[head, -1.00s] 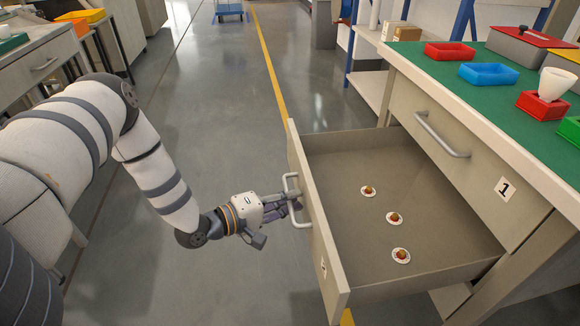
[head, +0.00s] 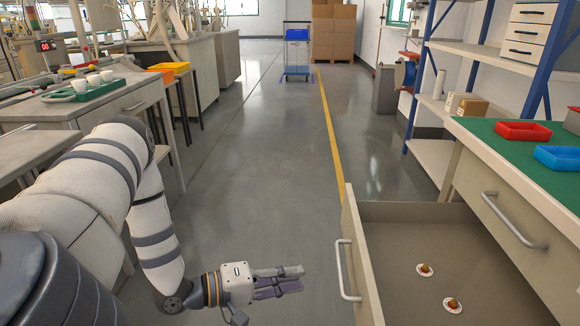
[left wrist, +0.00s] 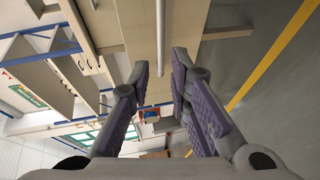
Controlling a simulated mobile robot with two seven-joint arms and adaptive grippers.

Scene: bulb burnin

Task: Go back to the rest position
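My left gripper (head: 290,279) is in the lower middle of the head view. Its fingers are apart and empty, and they point right toward the open drawer (head: 352,235). A clear gap lies between the fingertips and the drawer's bar handle (head: 345,270). In the left wrist view the purple-padded fingers (left wrist: 160,65) stand apart, with the handle (left wrist: 160,35) beyond them. The drawer is pulled out from the bench, and two small round things on white discs (head: 425,269) (head: 453,304) show inside. My right gripper is not in view.
The green-topped bench (head: 555,180) with a red tray (head: 523,131) and a blue tray (head: 560,157) is at right. A table (head: 95,112) with a green tray of cups stands at left. The floor between is clear back to a blue cart (head: 298,60).

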